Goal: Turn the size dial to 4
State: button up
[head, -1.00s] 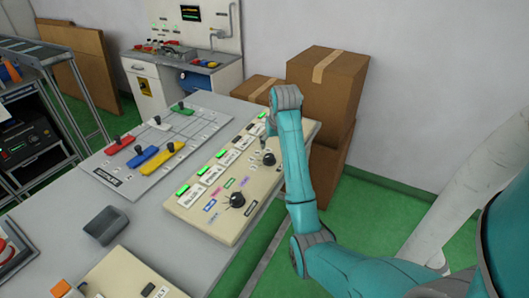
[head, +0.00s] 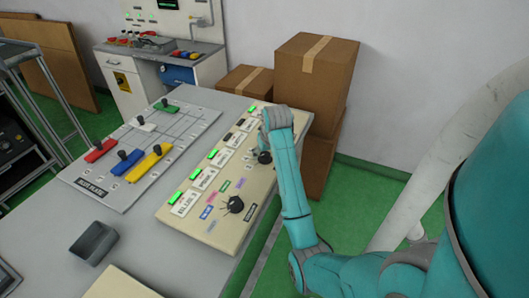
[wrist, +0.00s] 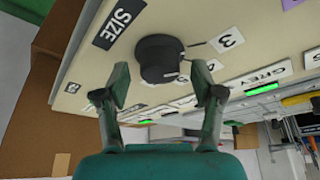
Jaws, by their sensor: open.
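The size dial is a black round knob (wrist: 160,58) on the cream panel (wrist: 270,40), beside the black "SIZE" label (wrist: 118,22) in the wrist view. A white "3" label (wrist: 228,40) lies to its right, with a short dark mark between knob and label. Other number labels are partly hidden by my fingers, and I cannot read a 4. My gripper (wrist: 162,86) is open, its fingertips spread either side of the knob's near edge, with no clear contact.
A second black dial (head: 232,205) with coloured labels sits nearer on the same panel. A slider board (head: 150,125) with coloured handles lies to the left. A grey tray (head: 93,242) stands on the table. Cardboard boxes (head: 314,75) stand behind my arm.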

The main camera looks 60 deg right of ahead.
jog(key=c, duration=1.1)
jog(key=shift+c, duration=0.2)
jog(key=m+g, duration=0.1)
jog(key=m, duration=0.2)
jog(key=shift+w+a+m+h, duration=0.1)
jog(key=shift+m+h, duration=0.2)
jog(key=shift+h, duration=0.1)
jog(key=shift+m+g+h, duration=0.3)
jog(key=shift+m+g, duration=0.5)
jog(key=shift+m, duration=1.2)
jog(key=o, duration=1.1)
jog(key=shift+o, duration=0.2)
